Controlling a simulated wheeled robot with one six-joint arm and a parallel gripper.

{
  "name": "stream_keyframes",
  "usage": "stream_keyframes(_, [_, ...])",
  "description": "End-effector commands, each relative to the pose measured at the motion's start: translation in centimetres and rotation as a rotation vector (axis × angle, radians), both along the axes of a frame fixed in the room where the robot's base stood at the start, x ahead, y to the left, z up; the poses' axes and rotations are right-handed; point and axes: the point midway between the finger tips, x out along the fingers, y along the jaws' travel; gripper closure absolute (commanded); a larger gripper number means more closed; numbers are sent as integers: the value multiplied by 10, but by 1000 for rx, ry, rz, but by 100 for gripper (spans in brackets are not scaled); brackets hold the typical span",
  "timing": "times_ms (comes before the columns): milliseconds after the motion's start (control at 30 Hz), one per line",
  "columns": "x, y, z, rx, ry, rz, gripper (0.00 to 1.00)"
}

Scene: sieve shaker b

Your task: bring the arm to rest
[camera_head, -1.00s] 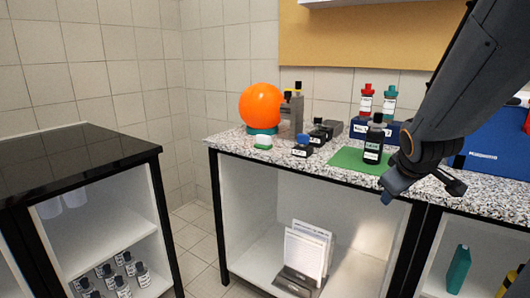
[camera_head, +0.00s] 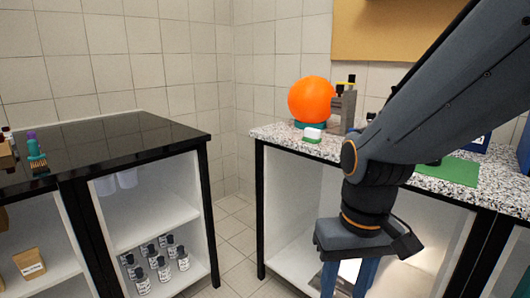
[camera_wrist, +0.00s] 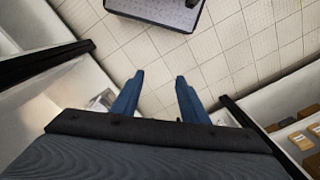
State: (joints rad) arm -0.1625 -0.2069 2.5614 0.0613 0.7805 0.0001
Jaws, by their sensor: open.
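My gripper (camera_head: 347,277) hangs in front of the speckled counter, its two blue fingers pointing down. In the wrist view the fingers (camera_wrist: 158,92) stand apart with bare floor tiles between them, so it is open and empty. My arm crosses the right side of the head view and hides part of the counter and what stands on it.

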Motion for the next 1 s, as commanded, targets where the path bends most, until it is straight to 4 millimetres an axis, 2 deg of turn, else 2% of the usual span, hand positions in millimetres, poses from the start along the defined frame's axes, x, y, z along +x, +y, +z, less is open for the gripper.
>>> stream_keyframes(33, [-1,-2,7,-2,0,-8,60])
stream_keyframes(367, [0,-17,27,-15,0,-45,60])
stream_keyframes(700, [-5,-44,60,-33,4,-108,60])
stream_keyframes(1000, [-6,-54,65,-39,4,-127,60])
